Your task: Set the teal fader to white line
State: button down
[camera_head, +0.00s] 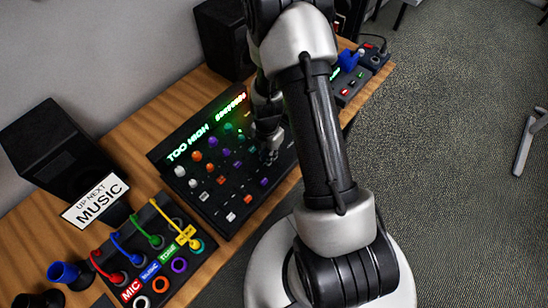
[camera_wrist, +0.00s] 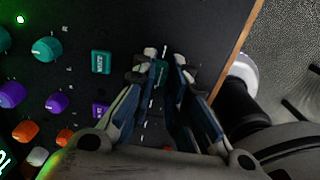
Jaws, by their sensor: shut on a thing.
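The teal fader (camera_wrist: 162,70) shows in the wrist view as a small dark teal cap between my fingertips, partly covered by them. My gripper (camera_wrist: 167,66) is shut on it, one finger on each side. In the head view my gripper (camera_head: 271,152) is low over the right part of the black mixer panel (camera_head: 240,222), and the fader is hidden there. Short white marks (camera_wrist: 149,112) run along the panel beside the fader in the wrist view; I cannot tell which is the target line. The panel display (camera_head: 188,144) reads "TOO HIGH" in green.
Teal, purple and orange knobs crowd the panel; a teal knob (camera_wrist: 46,49) and teal button (camera_wrist: 101,62) are left of my fingers. A cable box (camera_head: 165,250), a "MUSIC" sign (camera_head: 96,201) and a black speaker (camera_head: 58,150) stand left on the wooden table (camera_head: 130,125).

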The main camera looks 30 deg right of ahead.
jog(key=c, duration=1.6)
grip_release()
notch_tip(320, 180, up, 12)
